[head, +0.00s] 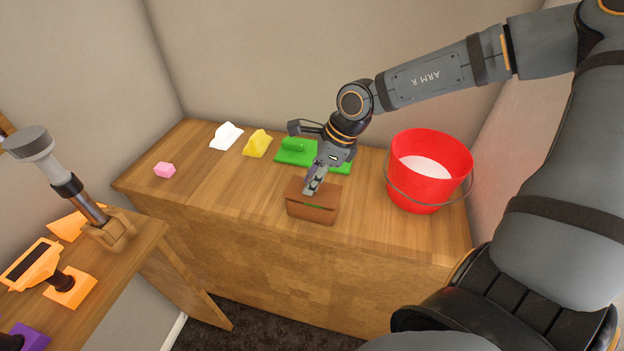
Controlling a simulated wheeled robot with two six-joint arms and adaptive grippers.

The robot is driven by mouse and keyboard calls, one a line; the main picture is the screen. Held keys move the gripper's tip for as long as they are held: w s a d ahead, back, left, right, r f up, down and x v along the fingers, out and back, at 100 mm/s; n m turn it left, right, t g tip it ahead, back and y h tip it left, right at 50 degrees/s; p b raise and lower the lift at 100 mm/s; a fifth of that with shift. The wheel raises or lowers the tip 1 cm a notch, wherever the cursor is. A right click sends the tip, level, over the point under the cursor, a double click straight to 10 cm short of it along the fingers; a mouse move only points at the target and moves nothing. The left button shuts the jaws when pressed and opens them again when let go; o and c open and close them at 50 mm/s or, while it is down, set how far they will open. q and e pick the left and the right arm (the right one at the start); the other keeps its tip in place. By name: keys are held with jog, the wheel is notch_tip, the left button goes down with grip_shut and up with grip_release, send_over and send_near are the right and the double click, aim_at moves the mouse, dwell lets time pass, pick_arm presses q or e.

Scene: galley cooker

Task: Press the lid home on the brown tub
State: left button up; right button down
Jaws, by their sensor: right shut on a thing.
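The brown tub (312,217) stands on the wooden counter, right of its middle. A brown lid (325,196) lies over its top. My left gripper is not in view.
A red bucket (430,185) with white contents stands right of the tub. A side table (150,232) holds orange tools.

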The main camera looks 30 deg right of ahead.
jog(key=b, duration=0.2)
jog(key=shift+f+b, duration=0.2)
jog(key=shift+b, duration=0.1)
dwell(2.0)
jog(key=c, duration=1.1)
grip_release()
jog(key=shift+o, duration=0.3)
jog(key=o, duration=0.4)
jog(key=shift+o, duration=0.2)
jog(key=shift+r, duration=0.1)
jog(key=shift+w+r+p, duration=0.1)
jog(key=shift+r+p, duration=2.1)
jog(key=shift+r, duration=1.3)
